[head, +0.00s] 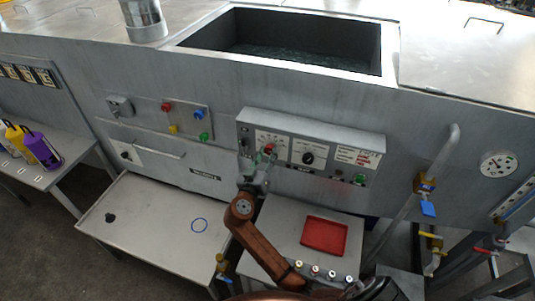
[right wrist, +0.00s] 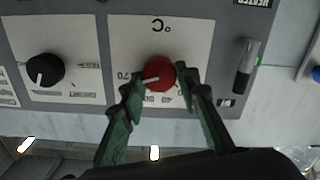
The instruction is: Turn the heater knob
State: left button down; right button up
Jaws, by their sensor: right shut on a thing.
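The red heater knob (head: 270,148) sits on a white dial plate on the grey control panel (head: 372,143). In the right wrist view the knob (right wrist: 160,76) shows a white pointer line and a scale marked °C. My right gripper (right wrist: 158,78) has its green fingers on either side of the knob and is shut on it. In the head view this gripper (head: 262,160) reaches up to the panel from below and covers part of the dial. My left gripper is not in view.
A black knob (right wrist: 44,69) is beside the red one, and a switch (right wrist: 245,65) is on its other side. A tank opening (head: 300,40) lies above. Pipes with valves (head: 428,187) stand right.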

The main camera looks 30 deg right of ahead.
jog(key=n, duration=0.4)
jog(key=shift+w+n+p, duration=0.1)
jog(key=shift+n+p, duration=0.55)
jog(key=shift+n, duration=1.15)
jog(key=o, duration=1.2)
jog(key=shift+a, duration=0.1)
jog(key=shift+c, duration=0.2)
jog(key=shift+f, duration=0.1)
jog(key=v, duration=0.7)
jog(key=shift+a, duration=0.2)
